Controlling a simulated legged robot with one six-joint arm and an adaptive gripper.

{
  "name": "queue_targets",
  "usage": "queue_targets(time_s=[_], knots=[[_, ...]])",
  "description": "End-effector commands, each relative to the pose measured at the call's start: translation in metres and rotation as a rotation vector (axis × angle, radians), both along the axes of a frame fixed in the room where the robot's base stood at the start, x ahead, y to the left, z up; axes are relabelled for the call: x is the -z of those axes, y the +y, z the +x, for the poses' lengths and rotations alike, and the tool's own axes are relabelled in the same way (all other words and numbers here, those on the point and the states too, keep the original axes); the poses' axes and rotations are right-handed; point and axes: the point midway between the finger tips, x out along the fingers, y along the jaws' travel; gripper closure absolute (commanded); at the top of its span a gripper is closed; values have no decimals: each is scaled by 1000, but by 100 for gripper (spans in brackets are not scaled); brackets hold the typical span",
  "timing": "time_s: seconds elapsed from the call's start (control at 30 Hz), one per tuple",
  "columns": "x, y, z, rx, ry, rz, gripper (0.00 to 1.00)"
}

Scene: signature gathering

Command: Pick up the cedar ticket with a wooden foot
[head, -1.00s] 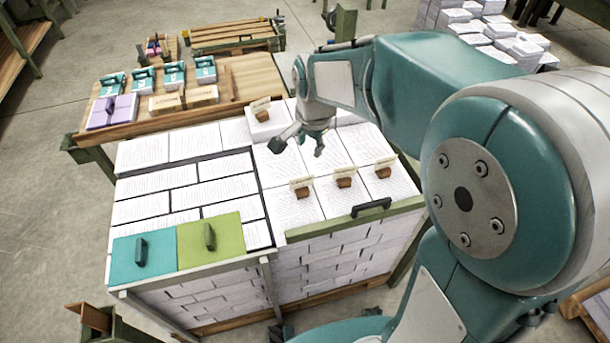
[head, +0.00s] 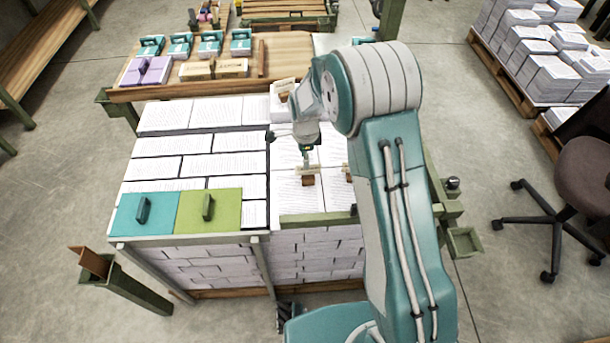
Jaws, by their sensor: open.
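Small cards in brown wooden feet stand on the paper stacks, their lettering too small to read, so I cannot tell which is cedar. One ticket (head: 308,178) stands at the front of the right-hand section. A second ticket (head: 348,172) is partly hidden by my arm. Another ticket (head: 284,89) stands at the back on a raised stack. My gripper (head: 306,150) is open and empty, pointing down just behind the front ticket in the picture. I cannot tell if it touches the card. The right part of this section is hidden by my arm.
Teal (head: 147,213) and green (head: 209,209) panels with handles lie on the paper stacks at the front left. A wooden table (head: 240,88) behind carries teal boxes, purple bundles and wooden blocks. An office chair (head: 575,190) stands at the right. Floor is clear between.

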Motion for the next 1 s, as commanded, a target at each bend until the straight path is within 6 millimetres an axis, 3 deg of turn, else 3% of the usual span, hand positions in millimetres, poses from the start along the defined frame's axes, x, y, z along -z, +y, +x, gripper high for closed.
queue_targets(time_s=[0.5, 0.77, 0.87, 0.9, 1.0], knots=[[60, 3, -1, 0, 1, -1, 53], [62, 2, -1, 0, -1, 2, 53], [62, 1, -1, 0, -1, 3, 93], [62, 1, -1, 0, -1, 3, 100], [62, 1, -1, 0, 0, 2, 100]])
